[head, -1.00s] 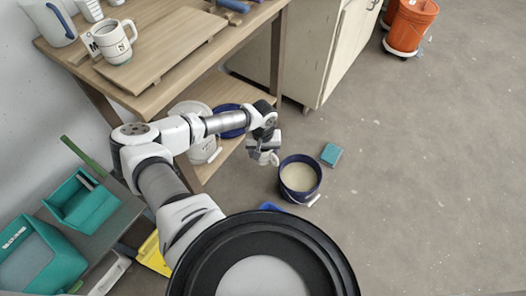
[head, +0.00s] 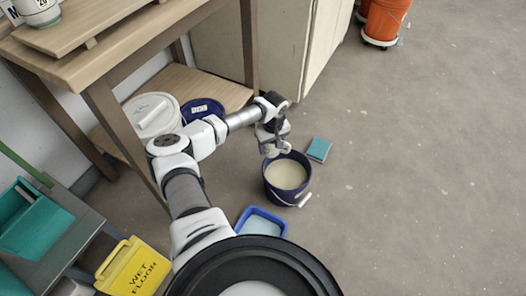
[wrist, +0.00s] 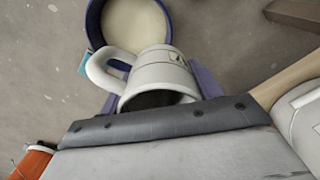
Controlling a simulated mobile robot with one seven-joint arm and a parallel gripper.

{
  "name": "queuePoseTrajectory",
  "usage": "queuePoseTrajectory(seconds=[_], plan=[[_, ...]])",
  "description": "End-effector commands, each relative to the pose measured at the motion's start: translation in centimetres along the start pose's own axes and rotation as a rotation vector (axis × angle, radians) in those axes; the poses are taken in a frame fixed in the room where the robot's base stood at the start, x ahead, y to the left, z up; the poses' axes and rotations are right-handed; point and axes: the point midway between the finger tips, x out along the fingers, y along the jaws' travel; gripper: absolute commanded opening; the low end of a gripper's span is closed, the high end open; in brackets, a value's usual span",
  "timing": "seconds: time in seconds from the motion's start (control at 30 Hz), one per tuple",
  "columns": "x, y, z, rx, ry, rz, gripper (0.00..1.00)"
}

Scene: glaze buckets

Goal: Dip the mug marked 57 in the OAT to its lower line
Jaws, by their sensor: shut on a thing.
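My gripper (wrist: 158,92) is shut on a pale grey-white mug (wrist: 163,71), with purple finger pads on both sides of it. The mug's handle points left in the wrist view, and a small dark mark shows on its wall, too small to read. A dark blue bucket (head: 271,189) of cream glaze (head: 287,174) stands on the floor. No label on it is readable. In the head view my gripper (head: 275,149) is at the bucket's far left rim, above it. The bucket also shows beyond the mug in the wrist view (wrist: 95,28). The mug's dip line is not readable.
A teal sponge (head: 319,149) lies right of the bucket. Lidded white (head: 152,117) and blue (head: 203,107) buckets stand left, by the wooden table (head: 95,70).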

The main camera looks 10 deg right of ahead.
Motion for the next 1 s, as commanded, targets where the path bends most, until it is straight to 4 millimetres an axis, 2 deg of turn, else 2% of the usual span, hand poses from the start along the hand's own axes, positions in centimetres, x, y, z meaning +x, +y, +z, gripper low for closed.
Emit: queuePoseTrajectory(seconds=[0.03,0.3,0.43,0.6,0.77,1.0], plan=[[2.2,0.8,0.0,-0.018,-0.001,0.002,0.32],[7.4,4.0,0.1,-0.13,-0.017,0.0,0.32],[9.0,5.0,0.2,-0.172,-0.024,-0.002,0.32],[10.1,5.8,0.4,-0.205,-0.032,-0.004,0.32],[10.8,6.0,0.5,-0.215,-0.035,-0.005,0.32],[13.8,6.0,0.6,-0.214,-0.035,-0.005,0.32]])
